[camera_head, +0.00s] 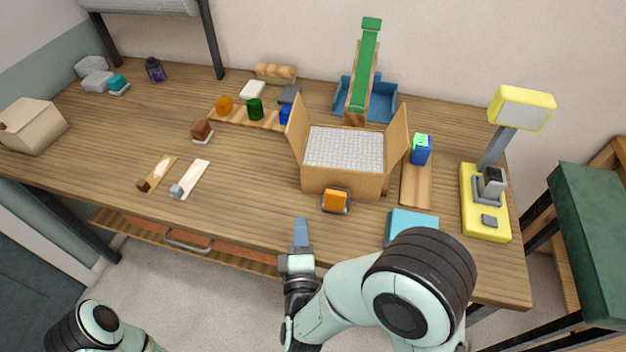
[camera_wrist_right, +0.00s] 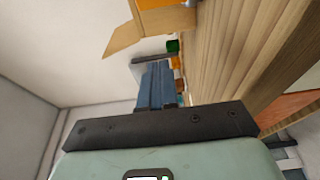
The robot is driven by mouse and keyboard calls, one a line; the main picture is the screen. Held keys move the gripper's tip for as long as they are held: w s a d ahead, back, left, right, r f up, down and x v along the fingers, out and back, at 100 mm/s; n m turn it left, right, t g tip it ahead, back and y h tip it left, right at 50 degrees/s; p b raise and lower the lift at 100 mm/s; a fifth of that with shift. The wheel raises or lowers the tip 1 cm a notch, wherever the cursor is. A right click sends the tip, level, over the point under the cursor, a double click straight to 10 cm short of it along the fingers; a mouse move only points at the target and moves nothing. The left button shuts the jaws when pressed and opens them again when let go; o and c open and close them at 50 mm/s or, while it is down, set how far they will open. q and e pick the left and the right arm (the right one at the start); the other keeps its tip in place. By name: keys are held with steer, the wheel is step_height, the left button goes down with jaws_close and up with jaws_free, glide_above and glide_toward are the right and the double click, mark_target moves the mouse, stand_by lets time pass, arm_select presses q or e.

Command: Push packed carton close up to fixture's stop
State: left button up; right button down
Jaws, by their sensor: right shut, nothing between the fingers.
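An open cardboard carton (camera_head: 342,182) stands upright on the table, a little right of the middle, its side flaps raised. White bubbled packing fills it, and nothing else shows inside. A cardboard flap also shows in the right wrist view (camera_wrist_right: 122,38). My right gripper (camera_head: 300,222) is shut and empty, with blue fingers, near the table's front edge. It is in front of the carton's left front corner and looks apart from it. The fingers also show in the right wrist view (camera_wrist_right: 156,72). I cannot tell which part is the fixture's stop. My left gripper is out of view.
An orange-topped block (camera_head: 336,200) sits before the carton's front wall. A wooden strip (camera_head: 416,190) with a blue-green block (camera_head: 421,150) lies right of it. A yellow stand (camera_head: 484,225) is farther right; a blue tray (camera_head: 382,110) with a green ramp is behind.

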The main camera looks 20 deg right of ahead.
mark_target(319, 178)
steer(key=x, duration=0.8)
steer(key=shift+d+p, duration=0.1)
steer(key=shift+p, duration=0.25)
steer(key=shift+w+d+f, duration=0.1)
steer(key=shift+w+d, duration=0.6)
steer(key=shift+d, duration=0.35)
steer(key=shift+w+d, duration=0.4)
steer(key=shift+d, duration=0.25)
steer(key=shift+w+d+p, duration=0.3)
steer(key=shift+w+d, duration=0.1)
steer(key=shift+d, duration=0.45)
steer(key=shift+w+d, duration=0.1)
